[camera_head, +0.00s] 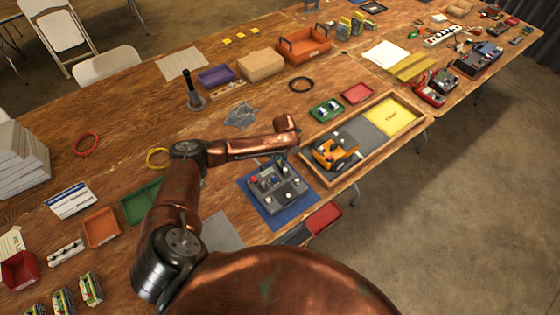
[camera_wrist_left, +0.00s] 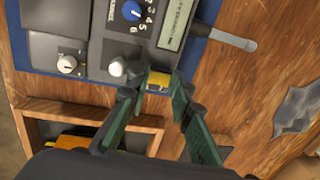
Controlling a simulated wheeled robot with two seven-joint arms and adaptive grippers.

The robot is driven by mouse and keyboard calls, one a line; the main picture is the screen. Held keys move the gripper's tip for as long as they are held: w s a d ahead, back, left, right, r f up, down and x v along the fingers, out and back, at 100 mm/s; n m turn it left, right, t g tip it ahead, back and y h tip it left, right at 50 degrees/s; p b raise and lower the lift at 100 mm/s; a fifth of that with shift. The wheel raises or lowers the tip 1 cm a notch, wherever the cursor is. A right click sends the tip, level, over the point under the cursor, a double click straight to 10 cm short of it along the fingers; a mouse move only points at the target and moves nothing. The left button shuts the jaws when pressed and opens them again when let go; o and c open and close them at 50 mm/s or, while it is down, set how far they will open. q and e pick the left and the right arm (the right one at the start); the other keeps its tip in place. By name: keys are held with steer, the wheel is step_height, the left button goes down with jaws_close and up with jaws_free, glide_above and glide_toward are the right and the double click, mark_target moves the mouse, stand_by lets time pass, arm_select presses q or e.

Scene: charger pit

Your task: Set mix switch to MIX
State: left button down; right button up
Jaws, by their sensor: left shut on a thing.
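A grey control box (camera_head: 285,198) with several knobs sits on a blue mat (camera_head: 302,213), beside the wooden tray. In the left wrist view, the box (camera_wrist_left: 88,34) has a blue knob (camera_wrist_left: 132,10) by a number dial, a display (camera_wrist_left: 176,22), a white knob (camera_wrist_left: 67,64) and a round white knob (camera_wrist_left: 117,68). My left gripper (camera_wrist_left: 160,84) is at the box's edge. Its fingers are on either side of a small yellow piece (camera_wrist_left: 158,80), which looks like a switch; its label and setting cannot be read. My right gripper is not in view.
A wooden tray (camera_head: 405,143) holds an orange device (camera_head: 334,150) and a yellow panel (camera_head: 393,116), close to the box. A grey lever (camera_wrist_left: 235,42) sticks out from the box. Small red (camera_head: 357,93) and green (camera_head: 326,110) trays lie behind.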

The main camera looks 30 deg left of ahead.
arm_select(q)
steer(key=shift+a+g+h+p, duration=0.2)
steer(key=shift+g+h+p, duration=0.1)
steer(key=shift+h+p, duration=0.25)
steer(key=shift+w+a+f+g+h, duration=0.15)
steer(key=shift+g+h, duration=0.15)
steer(key=shift+h, duration=0.25)
steer(key=c, duration=2)
jaws_free()
steer(key=shift+r, duration=0.3)
steer(key=r, duration=0.3)
steer(key=a+r, duration=0.1)
steer(key=r, duration=0.7)
steer(key=shift+w+a+r, duration=0.25)
